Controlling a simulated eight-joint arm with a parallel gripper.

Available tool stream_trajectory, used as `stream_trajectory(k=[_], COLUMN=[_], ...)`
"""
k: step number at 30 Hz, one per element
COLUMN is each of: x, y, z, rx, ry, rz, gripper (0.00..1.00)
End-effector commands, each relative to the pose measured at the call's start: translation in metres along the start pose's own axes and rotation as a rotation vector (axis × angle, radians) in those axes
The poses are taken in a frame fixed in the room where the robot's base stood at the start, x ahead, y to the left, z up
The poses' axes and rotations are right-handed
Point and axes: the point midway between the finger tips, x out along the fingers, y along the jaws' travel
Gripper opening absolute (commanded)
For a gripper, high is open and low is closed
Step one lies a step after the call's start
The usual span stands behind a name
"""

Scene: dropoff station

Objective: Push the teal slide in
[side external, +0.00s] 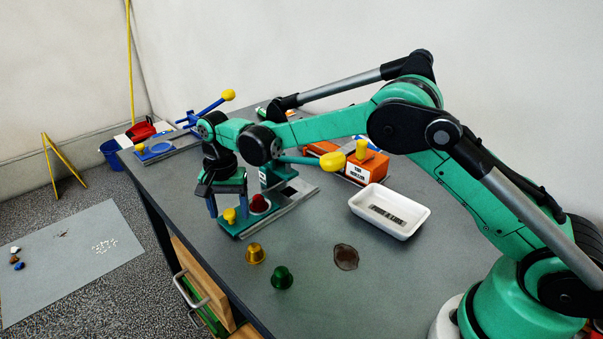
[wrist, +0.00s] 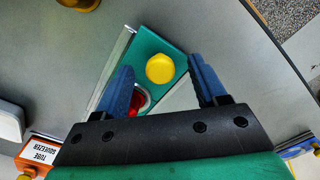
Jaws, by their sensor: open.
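The teal slide (side external: 239,226) lies on a grey metal base, reaching out from under a teal lever press (side external: 272,178). Its yellow knob (side external: 229,216) is at the near-left end, and a red capsule (side external: 259,204) sits in its ring behind the knob. In the wrist view the teal slide (wrist: 150,47) runs between my fingers, with the yellow knob (wrist: 160,68) in the gap and the red capsule (wrist: 137,102) partly hidden by the left finger. My gripper (wrist: 161,74) is open, pointing down over the knob, with space showing on both sides of it.
A gold capsule (side external: 256,253) and a green capsule (side external: 282,278) stand in front of the press, near a brown stain (side external: 346,257). A white tray (side external: 382,224) and an orange tube squeezer (side external: 367,166) are to the right. The press's yellow-tipped lever (side external: 328,161) extends right.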

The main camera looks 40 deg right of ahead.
Motion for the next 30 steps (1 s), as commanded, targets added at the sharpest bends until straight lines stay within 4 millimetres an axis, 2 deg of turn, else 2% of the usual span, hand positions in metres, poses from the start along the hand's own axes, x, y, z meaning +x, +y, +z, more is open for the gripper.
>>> stream_trajectory(k=[4,5,11,12,30], x=[-0.0001,-0.0002,-0.0003,-0.0004,-0.0007], y=[0.0000,0.0000,0.0000,0.0000,0.0001], z=[-0.0001,-0.0001,-0.0001,-0.0001,0.0000], rx=[0.000,0.000,0.000,-0.001,-0.001], ry=[0.000,0.000,0.000,0.000,0.000], rz=[0.000,0.000,0.000,0.000,0.000], gripper=[0.65,0.59,0.02,0.00,0.00])
